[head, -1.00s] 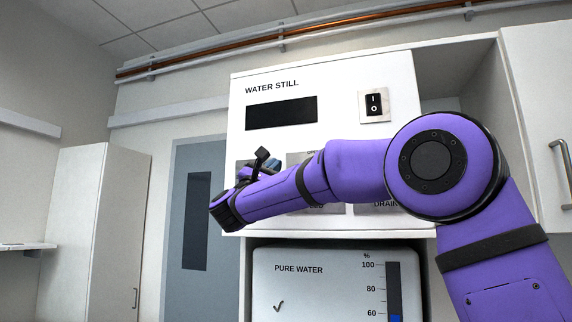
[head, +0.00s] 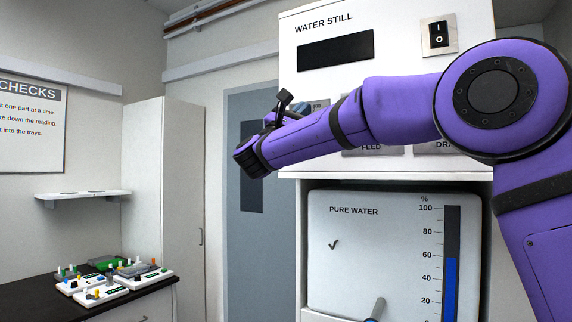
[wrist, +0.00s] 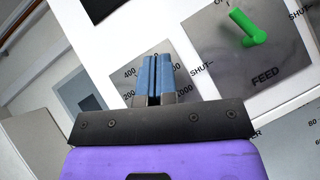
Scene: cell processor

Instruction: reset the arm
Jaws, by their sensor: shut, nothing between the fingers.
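My purple arm (head: 410,107) reaches leftward across the front of the water still (head: 390,60), bent at a large round joint. My gripper (wrist: 155,80) shows in the wrist view with its two blue fingers together and nothing between them. In that view it is in front of a metal plate with numbers, left of the FEED plate (wrist: 263,75) with its green handle (wrist: 248,30). In the head view the gripper is mostly hidden behind my wrist; only a bit of blue shows.
Below the still is a PURE WATER panel (head: 350,260) with a percent gauge (head: 452,265). A grey door (head: 240,240) and a tall white cabinet (head: 165,170) stand left. A dark bench (head: 50,300) at the lower left holds several small boards (head: 105,280) under a shelf (head: 85,195).

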